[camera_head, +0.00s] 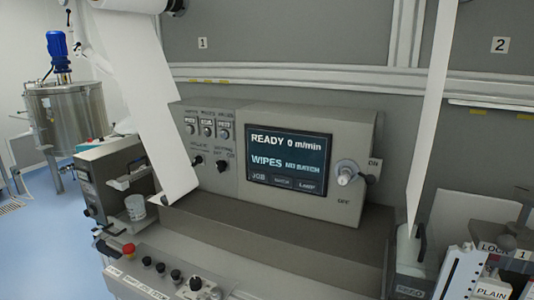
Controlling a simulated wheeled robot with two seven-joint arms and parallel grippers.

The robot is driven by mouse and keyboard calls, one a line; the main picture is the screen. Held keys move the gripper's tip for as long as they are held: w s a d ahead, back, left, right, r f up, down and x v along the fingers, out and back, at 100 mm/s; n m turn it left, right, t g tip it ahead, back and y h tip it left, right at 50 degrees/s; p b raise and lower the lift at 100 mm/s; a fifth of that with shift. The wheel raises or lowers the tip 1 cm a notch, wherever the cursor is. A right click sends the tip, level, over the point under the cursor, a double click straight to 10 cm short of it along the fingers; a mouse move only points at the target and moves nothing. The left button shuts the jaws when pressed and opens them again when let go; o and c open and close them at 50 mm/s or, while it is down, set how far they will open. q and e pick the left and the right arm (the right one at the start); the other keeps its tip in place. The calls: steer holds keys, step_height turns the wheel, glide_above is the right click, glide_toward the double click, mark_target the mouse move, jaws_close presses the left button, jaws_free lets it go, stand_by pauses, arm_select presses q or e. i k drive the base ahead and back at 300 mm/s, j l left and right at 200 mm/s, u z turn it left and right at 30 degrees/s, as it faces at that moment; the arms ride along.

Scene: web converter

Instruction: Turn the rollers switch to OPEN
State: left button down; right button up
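A grey control panel (205,125) stands in the middle of the head view. Its lower part has two small black knobs, one on the left (197,160) and one on the right (222,165). Their labels are too small to read surely, so I cannot tell which is the rollers switch or its setting. Three small dials (207,128) sit in a row above them. The left knob is close to the edge of a hanging white web (150,100). Neither of my grippers shows in this view.
A screen (288,158) reads READY 0 m/min, WIPES, NO BATCH. A silver knob (346,173) marked ON and OFF juts out beside it. A grey ledge (280,235) runs below. A red button (128,249) and several black knobs sit in front. Another white web (432,110) hangs right.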

mark_target(199, 160)
steer(key=i+j, duration=0.5)
steer(key=j, duration=0.2)
steer(key=i+j+z, duration=0.1)
steer(key=i+j, duration=0.15)
steer(key=j, duration=0.1)
